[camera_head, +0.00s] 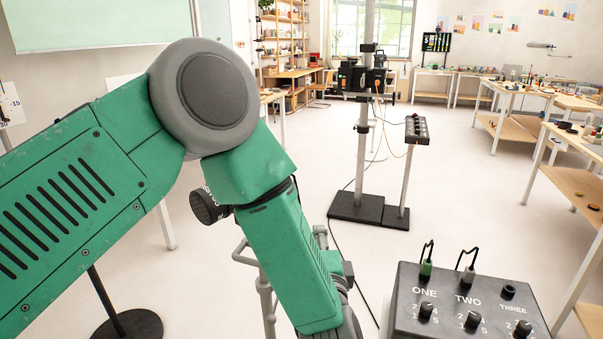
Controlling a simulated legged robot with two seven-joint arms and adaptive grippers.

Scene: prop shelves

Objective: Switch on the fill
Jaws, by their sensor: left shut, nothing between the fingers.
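A dark control box (465,300) stands at the bottom right. Its panel is marked ONE, TWO and THREE, with a black knob under each: the ONE knob (426,311), the TWO knob (473,320) and the THREE knob (522,328). Cables are plugged in above ONE and TWO; the THREE socket (509,291) is empty. No label reading "fill" shows. My left arm reaches down to the bottom edge, left of the box. Only the dark wrist end of my left gripper (350,322) shows there, shut and apart from the box; its fingertips are cut off. My right gripper is not in view.
A stand (362,160) with black equipment rises from a dark base behind the box. A smaller box on a post (416,129) stands beside it. Work tables (575,185) line the right side. A round black base (130,326) sits at lower left. Pale floor between is open.

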